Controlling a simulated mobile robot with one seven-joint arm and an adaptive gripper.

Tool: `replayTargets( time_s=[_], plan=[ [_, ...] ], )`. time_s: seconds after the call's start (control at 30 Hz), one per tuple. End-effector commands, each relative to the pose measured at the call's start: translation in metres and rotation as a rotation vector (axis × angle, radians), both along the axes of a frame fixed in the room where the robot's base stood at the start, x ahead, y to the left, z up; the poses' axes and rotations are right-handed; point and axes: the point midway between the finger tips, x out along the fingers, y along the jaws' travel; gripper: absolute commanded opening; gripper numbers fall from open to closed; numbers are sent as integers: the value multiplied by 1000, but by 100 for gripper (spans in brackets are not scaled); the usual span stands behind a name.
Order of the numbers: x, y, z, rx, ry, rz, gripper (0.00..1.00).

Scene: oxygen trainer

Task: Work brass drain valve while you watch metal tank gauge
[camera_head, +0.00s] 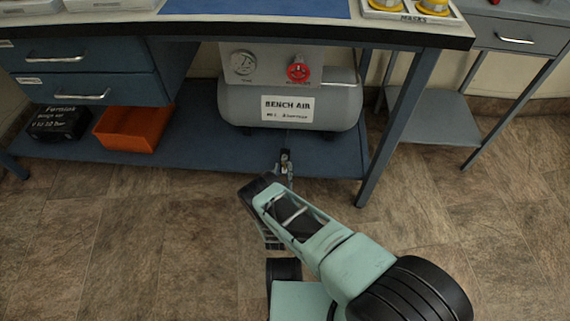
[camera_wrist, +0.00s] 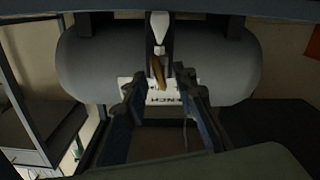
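The metal tank gauge (camera_head: 243,64) is a round pale dial on the grey panel above the tank; its reading is too small to tell. The brass drain valve (camera_wrist: 158,72) shows in the wrist view as a small brass-coloured piece with a pale end, low on the front of the tank. My gripper (camera_wrist: 159,79) is open, with one finger on each side of the valve. I cannot tell whether either finger touches it. In the head view my gripper (camera_head: 285,168) is at the shelf's front edge, below the tank; the valve is not clear there.
The grey tank (camera_head: 235,108), labelled BENCH AIR, stands on the blue lower shelf (camera_head: 215,155). A red knob (camera_head: 298,70) sits right of the gauge. An orange bin (camera_head: 130,130) and a black case (camera_head: 58,123) are at left. A bench leg (camera_head: 388,145) stands right of my gripper.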

Motion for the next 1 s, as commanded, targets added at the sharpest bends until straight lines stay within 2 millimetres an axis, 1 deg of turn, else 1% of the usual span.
replayTargets(
  time_s=[0.27, 0.37, 0.5, 0.53, 0.77, 0.87, 1.0],
  plan=[
    [-1, 0, 0, 0, 0, 0, 25],
    [-1, 0, 0, 0, 0, 0, 17],
    [-1, 0, 0, 0, 0, 0, 1],
    [-1, 0, 0, 0, 0, 0, 0],
    [-1, 0, 0, 12, 1, 0, 0],
    [0, -1, 0, 73, -1, -2, 0],
    [0, -1, 0, 199, -6, -2, 0]
  ],
)
